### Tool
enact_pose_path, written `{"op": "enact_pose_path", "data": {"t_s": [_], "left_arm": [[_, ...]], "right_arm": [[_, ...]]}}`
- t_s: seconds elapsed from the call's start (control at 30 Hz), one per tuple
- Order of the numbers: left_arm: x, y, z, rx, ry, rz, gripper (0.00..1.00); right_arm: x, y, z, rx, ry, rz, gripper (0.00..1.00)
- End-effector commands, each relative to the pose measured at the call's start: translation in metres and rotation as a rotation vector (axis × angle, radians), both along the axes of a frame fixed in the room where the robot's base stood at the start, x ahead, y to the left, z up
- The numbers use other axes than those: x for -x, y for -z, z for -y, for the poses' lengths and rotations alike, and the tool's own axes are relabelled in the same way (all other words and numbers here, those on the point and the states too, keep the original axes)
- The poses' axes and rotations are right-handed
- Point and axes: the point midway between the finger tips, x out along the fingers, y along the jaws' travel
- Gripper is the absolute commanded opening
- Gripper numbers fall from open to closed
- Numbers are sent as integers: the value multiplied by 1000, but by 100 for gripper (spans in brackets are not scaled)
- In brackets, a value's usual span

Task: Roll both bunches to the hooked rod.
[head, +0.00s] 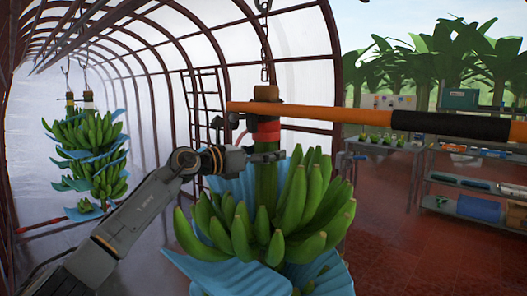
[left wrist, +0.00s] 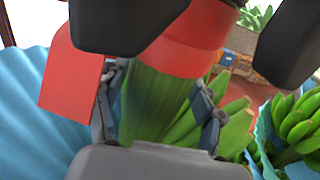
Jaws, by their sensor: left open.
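The near bunch (head: 265,215) hangs from a chain, with green bananas and blue sheets between the hands. Its thick stem has a red band (head: 262,131) near the top. My left gripper (head: 268,152) is at the stem just below the band. In the left wrist view, its open fingers (left wrist: 205,45) lie on either side of the green stem (left wrist: 155,103); contact cannot be told. The far bunch (head: 90,150) hangs at the left, also with blue sheets. An orange rod (head: 330,113) with a black grip crosses in front of the near stem's top. My right gripper is out of view.
A chain (head: 264,45) carries the near bunch from the arched tunnel frame. Metal shelves and a bench (head: 480,215) with trays and bins stand at the right. The red tiled floor (head: 385,235) between is clear.

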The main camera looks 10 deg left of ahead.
Motion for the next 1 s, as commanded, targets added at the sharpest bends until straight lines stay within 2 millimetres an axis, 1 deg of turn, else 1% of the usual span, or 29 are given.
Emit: {"op": "enact_pose_path", "data": {"t_s": [0.33, 0.47, 0.57, 0.83, 1.0], "left_arm": [[0, -3, -5, 2, -7, 7, 76], [5, -3, -13, 2, -10, 8, 76], [15, -3, -23, 1, -10, 8, 76], [53, -2, -63, -1, -9, 6, 76], [71, -1, -81, -1, -5, 4, 76]], "right_arm": [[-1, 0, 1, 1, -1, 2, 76], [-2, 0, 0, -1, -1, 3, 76], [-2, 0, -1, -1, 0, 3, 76], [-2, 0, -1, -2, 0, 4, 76], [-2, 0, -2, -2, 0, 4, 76]]}}
